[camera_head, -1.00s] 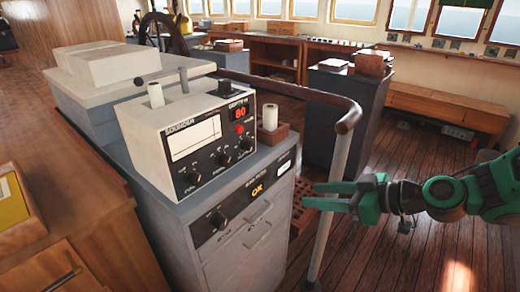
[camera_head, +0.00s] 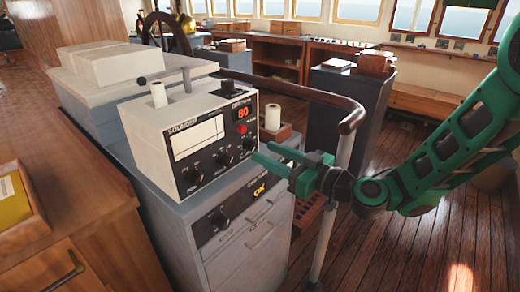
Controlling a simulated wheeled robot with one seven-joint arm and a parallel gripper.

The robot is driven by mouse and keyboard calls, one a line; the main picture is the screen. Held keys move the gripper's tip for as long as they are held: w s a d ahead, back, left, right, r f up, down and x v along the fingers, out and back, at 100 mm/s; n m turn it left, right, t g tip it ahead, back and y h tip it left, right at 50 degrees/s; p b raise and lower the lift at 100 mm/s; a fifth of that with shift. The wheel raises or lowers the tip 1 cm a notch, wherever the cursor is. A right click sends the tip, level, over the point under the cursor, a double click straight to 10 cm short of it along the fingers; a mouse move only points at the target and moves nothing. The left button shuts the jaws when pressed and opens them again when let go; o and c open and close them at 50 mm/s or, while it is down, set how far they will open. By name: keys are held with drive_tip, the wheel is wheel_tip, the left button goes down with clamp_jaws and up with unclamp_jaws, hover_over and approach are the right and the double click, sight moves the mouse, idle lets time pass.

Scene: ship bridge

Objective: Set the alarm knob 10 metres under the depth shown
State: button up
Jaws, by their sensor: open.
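The sounder (camera_head: 190,140) is a cream box with a black front panel, standing on a grey cabinet. Its red display (camera_head: 243,112) reads 80. Below the white screen (camera_head: 198,138) is a row of black knobs, including a left knob (camera_head: 195,177), a middle knob (camera_head: 224,158) and a right knob (camera_head: 249,143). Their labels are too small to read. Another black knob (camera_head: 219,219) sits on the cabinet's upper panel, left of a lit yellow OK sign (camera_head: 259,190). My green gripper (camera_head: 262,158) is open and empty, its fingers pointing left near the sounder's right front, apart from the cabinet knob.
A handrail (camera_head: 345,125) on a metal post stands right of the cabinet, close to my arm. A paper roll in a wooden holder (camera_head: 273,135) is beside the sounder. A wooden counter (camera_head: 60,190) fills the left. Open floor (camera_head: 420,240) lies right.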

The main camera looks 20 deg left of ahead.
sight(255, 147)
drive_tip(key=shift+x, duration=2.05)
drive_tip(key=c, duration=1.1)
